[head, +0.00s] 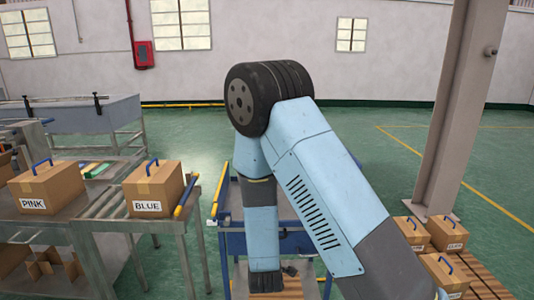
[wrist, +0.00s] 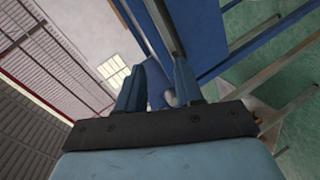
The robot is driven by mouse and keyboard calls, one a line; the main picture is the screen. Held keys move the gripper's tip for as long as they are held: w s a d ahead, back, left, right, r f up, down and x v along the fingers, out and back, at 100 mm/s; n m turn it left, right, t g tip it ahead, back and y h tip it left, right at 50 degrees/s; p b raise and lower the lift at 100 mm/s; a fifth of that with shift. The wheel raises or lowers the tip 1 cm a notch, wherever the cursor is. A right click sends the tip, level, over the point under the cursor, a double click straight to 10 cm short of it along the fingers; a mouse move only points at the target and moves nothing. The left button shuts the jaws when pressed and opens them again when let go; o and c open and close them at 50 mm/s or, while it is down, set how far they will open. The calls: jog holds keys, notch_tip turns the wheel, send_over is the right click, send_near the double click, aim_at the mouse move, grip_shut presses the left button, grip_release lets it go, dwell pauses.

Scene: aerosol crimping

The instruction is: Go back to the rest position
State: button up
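My arm rises from the lower right of the head view, bends at a dark elbow joint, and its light blue forearm hangs down to the lower middle. My gripper (wrist: 158,82) shows in the wrist view with its two blue fingers apart. I see nothing held between them. Behind the fingers are a blue panel (wrist: 205,35) and a pale wall with a window. In the head view the fingers cannot be made out clearly at the end of the forearm.
A blue frame (head: 298,241) stands close behind the forearm. At left, boxes labelled PINK (head: 50,184) and BLUE (head: 153,185) sit on metal tables. Several cartons (head: 447,232) rest on a wooden pallet at right, beside a grey column (head: 458,110). Green floor (head: 370,150) lies open behind.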

jog(key=s+d+r+m+g+y, duration=0.15)
jog(key=d+r+m, duration=0.3)
jog(key=r, duration=0.65)
jog(key=s+d+r+m+g+y, duration=0.1)
jog(key=d+r+m+g, duration=0.3)
jog(key=r, duration=0.7)
jog(key=s+d+r+m+g+h, duration=0.1)
jog(key=s+d+r, duration=0.3)
jog(key=s, duration=0.4)
jog(key=s+d+r+m+h, duration=0.1)
jog(key=s+d+r+m, duration=0.2)
jog(key=s+d, duration=0.3)
jog(key=s+d+r+m+g+h, duration=0.1)
jog(key=s+d+r, duration=0.4)
jog(key=s, duration=0.5)
jog(key=shift+s+d+m+g, duration=0.4)
jog(key=shift+d+m, duration=0.1)
jog(key=shift+m, duration=0.25)
